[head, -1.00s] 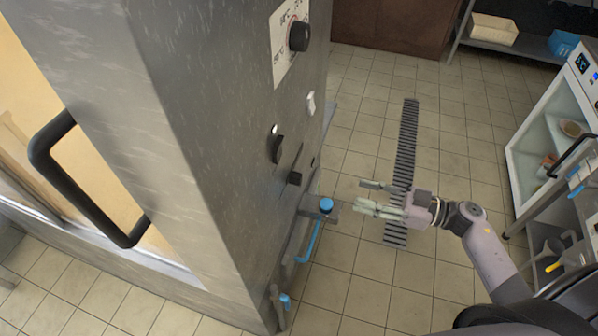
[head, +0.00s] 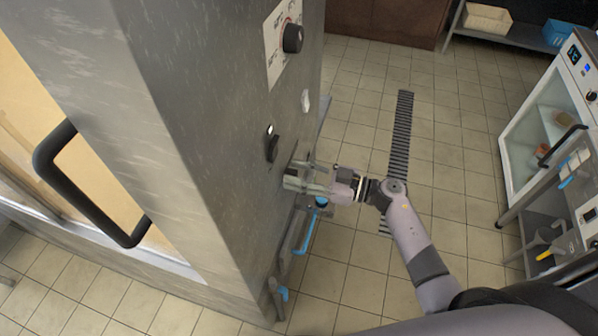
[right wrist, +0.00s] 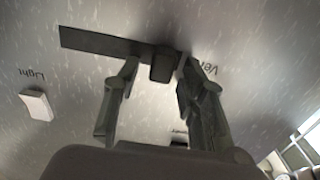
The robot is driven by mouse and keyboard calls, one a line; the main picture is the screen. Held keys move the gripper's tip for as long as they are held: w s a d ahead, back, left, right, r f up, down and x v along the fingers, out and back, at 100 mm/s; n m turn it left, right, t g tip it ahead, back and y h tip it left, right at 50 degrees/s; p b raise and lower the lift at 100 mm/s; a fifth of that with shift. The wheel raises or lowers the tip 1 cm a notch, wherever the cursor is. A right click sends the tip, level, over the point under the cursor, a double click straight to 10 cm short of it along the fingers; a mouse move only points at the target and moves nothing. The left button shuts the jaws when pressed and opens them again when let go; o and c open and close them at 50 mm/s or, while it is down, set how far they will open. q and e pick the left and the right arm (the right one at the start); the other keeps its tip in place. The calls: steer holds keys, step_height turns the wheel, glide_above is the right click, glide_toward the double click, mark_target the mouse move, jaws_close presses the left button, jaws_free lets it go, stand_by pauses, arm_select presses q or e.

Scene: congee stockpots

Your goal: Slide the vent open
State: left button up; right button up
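The vent slider shows in the right wrist view as a dark slot (right wrist: 95,41) with a small black knob (right wrist: 162,66) at its right end. Part of an upside-down label starting "Ve" shows beside it. My right gripper (right wrist: 158,72) is open at the panel, with one fingertip on each side of the knob. The right fingertip is very near the knob; I cannot tell whether it touches. My left gripper is not in view.
The steel cabinet (head: 215,150) also carries a dial (head: 292,38), a dark switch (head: 271,143) and a white light switch (head: 305,101). Blue-handled pipework (head: 306,235) sits just below my gripper. Tiled floor (head: 350,270) is open to the right; a glass-door unit (head: 520,130) stands at far right.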

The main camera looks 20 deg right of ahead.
jaws_close()
stand_by(0.5)
stand_by(0.3)
